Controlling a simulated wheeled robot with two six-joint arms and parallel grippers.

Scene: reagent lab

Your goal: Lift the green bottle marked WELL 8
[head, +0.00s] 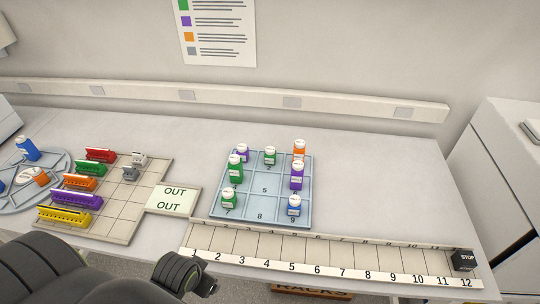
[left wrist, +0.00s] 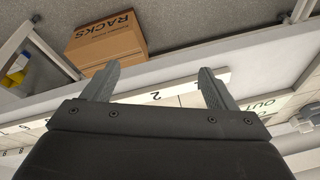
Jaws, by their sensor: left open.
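Three green bottles with white caps stand on the blue numbered tray (head: 262,217). One green bottle (head: 269,156) is in the back row's middle cell, a taller one (head: 236,170) is in the middle row's left cell, and one (head: 228,198) is in cell 7. Their labels are too small to read, so I cannot tell which is WELL 8. My left gripper (head: 207,287) is low at the front edge, in front of the tray and apart from the bottles. In the left wrist view its fingers (left wrist: 158,76) are spread and empty. My right gripper is not in view.
Purple, orange and blue bottles share the tray; cell 8 is empty. A numbered strip (head: 330,259) runs along the front edge to a black STOP block (head: 464,260). Coloured racks stand on a grid board (head: 120,205) at left. A RACKS box (left wrist: 104,38) is below the table.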

